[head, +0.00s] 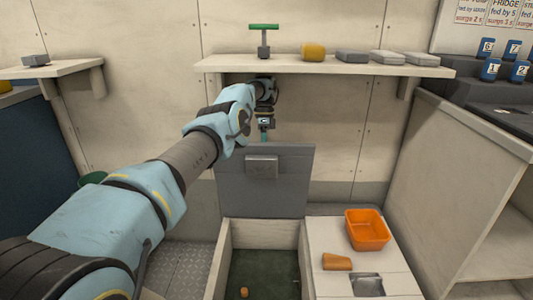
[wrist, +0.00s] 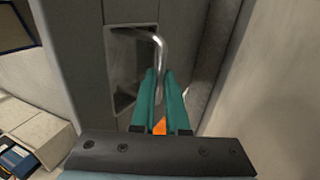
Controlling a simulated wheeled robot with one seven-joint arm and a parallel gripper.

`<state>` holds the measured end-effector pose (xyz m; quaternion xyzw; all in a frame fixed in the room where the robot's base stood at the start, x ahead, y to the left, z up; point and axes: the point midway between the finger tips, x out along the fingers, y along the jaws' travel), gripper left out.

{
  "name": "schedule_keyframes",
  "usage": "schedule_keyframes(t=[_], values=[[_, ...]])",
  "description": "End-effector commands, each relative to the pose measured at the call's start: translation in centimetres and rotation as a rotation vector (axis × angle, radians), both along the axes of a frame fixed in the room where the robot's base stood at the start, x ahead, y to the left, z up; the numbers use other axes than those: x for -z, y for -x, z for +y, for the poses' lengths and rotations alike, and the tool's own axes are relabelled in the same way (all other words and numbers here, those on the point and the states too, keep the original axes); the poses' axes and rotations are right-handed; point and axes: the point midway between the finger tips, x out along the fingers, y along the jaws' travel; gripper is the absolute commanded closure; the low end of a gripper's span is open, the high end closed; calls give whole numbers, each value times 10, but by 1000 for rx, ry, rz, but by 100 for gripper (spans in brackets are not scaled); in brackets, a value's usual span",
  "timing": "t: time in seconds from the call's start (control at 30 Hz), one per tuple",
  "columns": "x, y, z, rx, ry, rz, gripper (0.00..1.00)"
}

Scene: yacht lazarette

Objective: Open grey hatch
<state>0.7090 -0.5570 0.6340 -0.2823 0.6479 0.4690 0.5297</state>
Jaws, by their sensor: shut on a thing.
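The grey hatch (head: 240,195) stands raised, close to upright, at the back of a floor opening in the head view. A small grey plate (head: 262,166) is on its near face. My gripper (head: 265,138) is at the hatch's top edge, its tips partly hidden there. In the wrist view, the hatch (wrist: 85,60) shows a dark recess with a bent metal handle (wrist: 160,45). The teal fingers of my gripper (wrist: 160,85) are closed on this handle, with a patch of orange between them.
The open compartment (head: 224,260) below holds a small orange object (head: 244,292). Right of it are an orange bin (head: 368,232), an orange-brown block (head: 337,262) and a recessed metal plate (head: 368,285). A shelf (head: 225,64) with several items runs above my gripper.

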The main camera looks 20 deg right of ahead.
Motion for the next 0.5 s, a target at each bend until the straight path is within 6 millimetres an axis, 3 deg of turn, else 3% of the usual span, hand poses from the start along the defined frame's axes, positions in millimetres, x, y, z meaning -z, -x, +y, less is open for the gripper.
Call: schedule_keyframes(t=[0.23,0.27,0.5], values=[[4,1,0,1,-3,2,100],[4,1,0,1,-3,2,87],[2,1,0,1,-1,2,60]])
